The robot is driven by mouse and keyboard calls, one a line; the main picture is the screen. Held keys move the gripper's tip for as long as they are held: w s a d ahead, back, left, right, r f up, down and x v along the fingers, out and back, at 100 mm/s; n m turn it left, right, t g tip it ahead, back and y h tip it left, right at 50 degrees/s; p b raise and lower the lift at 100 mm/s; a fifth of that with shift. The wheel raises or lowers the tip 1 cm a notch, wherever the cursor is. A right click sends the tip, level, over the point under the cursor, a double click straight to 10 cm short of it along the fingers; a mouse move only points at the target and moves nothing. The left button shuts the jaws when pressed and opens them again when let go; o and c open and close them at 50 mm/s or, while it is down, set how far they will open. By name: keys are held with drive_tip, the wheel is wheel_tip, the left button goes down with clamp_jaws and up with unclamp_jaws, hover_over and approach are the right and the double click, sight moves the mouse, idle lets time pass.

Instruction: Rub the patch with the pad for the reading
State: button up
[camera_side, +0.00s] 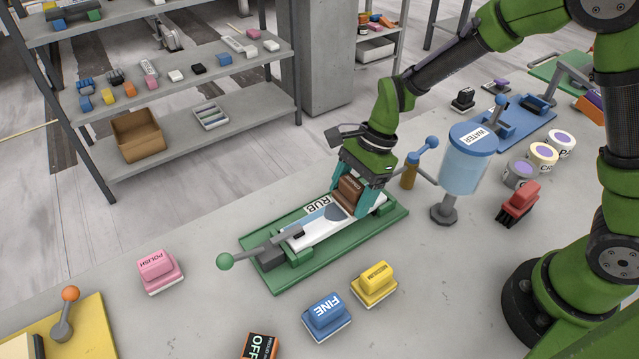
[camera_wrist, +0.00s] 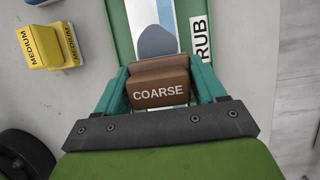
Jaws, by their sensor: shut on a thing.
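My gripper (camera_side: 361,193) is shut on the brown pad marked COARSE (camera_side: 350,187), which also shows between the teal fingers in the wrist view (camera_wrist: 158,82). The pad is over the right part of the white strip (camera_side: 304,241) in the green clamp fixture (camera_side: 378,229) labelled RUB. A grey-blue patch (camera_side: 333,212) shows on the strip just beside the pad, and in the wrist view (camera_wrist: 157,41) it is just beyond the pad. The pad hides part of the strip, and I cannot tell whether it touches it.
Pink POLISH (camera_side: 157,268), blue FINE (camera_side: 326,314) and yellow MEDIUM (camera_side: 375,282) pads stand on the slab around the fixture. A WATER tank (camera_side: 467,165) with a blue-knobbed lever stands to the right. A red block with dark bristles (camera_side: 519,202) and several pots are farther right.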

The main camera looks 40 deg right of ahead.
sight(314, 226)
drive_tip(key=a, duration=0.7)
drive_tip(key=shift+a, duration=0.2)
drive_tip(key=d, duration=0.7)
drive_tip(key=shift+d, duration=0.2)
drive_tip(key=shift+d+r, duration=0.1)
drive_tip(key=shift+r, duration=4)
